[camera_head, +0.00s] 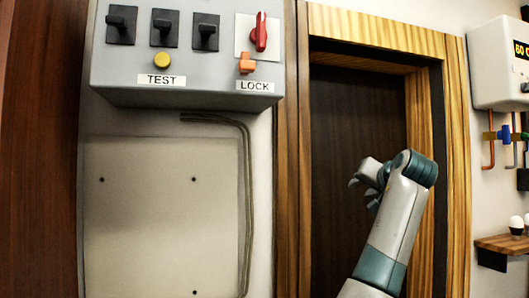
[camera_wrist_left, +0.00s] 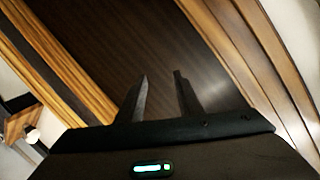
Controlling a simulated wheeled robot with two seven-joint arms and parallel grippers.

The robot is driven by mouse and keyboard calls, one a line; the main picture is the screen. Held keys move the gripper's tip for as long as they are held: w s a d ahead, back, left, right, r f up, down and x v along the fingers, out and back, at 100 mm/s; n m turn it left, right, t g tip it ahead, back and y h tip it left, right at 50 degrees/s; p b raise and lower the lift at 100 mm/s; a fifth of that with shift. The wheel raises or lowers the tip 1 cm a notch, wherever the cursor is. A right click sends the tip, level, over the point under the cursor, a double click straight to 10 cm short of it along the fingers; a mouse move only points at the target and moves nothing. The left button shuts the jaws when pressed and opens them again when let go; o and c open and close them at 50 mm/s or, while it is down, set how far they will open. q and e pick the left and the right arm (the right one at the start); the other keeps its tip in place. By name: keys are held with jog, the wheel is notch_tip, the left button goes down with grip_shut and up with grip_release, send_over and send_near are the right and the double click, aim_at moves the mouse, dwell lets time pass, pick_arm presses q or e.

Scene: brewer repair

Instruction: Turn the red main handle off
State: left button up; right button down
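The red main handle (camera_head: 260,32) is on a white plate at the right of a grey control box (camera_head: 210,85) on the wall. The handle stands upright. An orange piece (camera_head: 246,64) sits just below it, above the LOCK label (camera_head: 255,86). My left gripper (camera_head: 362,192) is to the right of and lower than the box, in front of the dark door, well apart from the handle. In the left wrist view its two fingers (camera_wrist_left: 160,78) are apart with nothing between them. The handle does not show in that view. My right gripper is not in view.
Several black switches (camera_head: 163,28) and a yellow button (camera_head: 162,60) with a TEST label share the box. Below is a pale panel (camera_head: 160,220) with a cable beside it. A wood-framed door (camera_head: 340,130) is behind my gripper. A white unit (camera_head: 498,65) and a wooden shelf (camera_head: 505,244) are at right.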

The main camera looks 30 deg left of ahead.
pick_arm(q)
jog(key=s+r+n+y+p, duration=0.1)
jog(key=s+r+n+y, duration=0.1)
jog(key=s+r, duration=1)
jog(key=s+r+n+y, duration=0.1)
jog(key=s+r+n, duration=0.2)
jog(key=s+r, duration=0.85)
jog(key=s+r+n+y, duration=0.1)
jog(key=s+r+n, duration=0.3)
jog(key=s+r, duration=1.1)
jog(key=shift+s+d+r+g+p, duration=0.25)
jog(key=shift+s+g+p, duration=0.15)
jog(key=shift+s, duration=0.75)
jog(key=shift+w+a, duration=0.1)
jog(key=shift+a, duration=0.05)
jog(key=p, duration=0.8)
send_near(263, 17)
jog(key=x, duration=0.9)
